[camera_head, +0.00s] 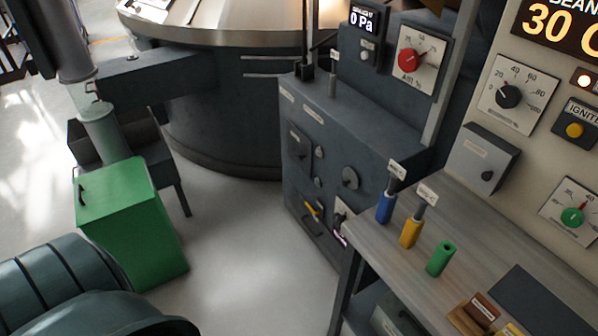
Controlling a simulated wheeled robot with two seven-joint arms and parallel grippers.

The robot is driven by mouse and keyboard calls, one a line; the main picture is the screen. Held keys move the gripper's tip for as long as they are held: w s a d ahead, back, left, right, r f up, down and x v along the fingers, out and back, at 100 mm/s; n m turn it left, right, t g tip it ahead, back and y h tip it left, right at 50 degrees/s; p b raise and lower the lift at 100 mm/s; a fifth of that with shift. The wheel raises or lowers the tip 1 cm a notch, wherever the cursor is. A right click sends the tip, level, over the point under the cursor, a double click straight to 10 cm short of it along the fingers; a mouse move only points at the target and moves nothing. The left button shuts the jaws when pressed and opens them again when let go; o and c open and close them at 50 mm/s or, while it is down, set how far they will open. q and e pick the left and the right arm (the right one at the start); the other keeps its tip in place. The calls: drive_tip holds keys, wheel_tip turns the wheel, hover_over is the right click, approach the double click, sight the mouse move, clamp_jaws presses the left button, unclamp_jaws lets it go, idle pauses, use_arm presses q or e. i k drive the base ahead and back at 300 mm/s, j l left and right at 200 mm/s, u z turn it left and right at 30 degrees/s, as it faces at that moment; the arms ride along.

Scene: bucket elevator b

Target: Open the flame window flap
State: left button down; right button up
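A grey rectangular cover (482,158) with a small label and a dark round knob (487,175) sits on the beige control panel at the right. It looks closed and may be the flame window flap, but its label is too small to read. Neither of my grippers shows in the head view, so I see nothing touching this cover.
A grey bench (370,238) below the panel carries blue (386,208), yellow (411,232) and green (440,258) cylinders. A dark cabinet (330,120) stands behind it. A green box (130,225) is on the floor at left. Floor between box and bench is clear.

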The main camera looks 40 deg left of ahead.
sight(350, 178)
drive_tip(key=k+u, duration=0.1)
drive_tip(key=u, duration=0.65)
drive_tip(key=j+u, duration=0.1)
drive_tip(key=j, duration=0.05)
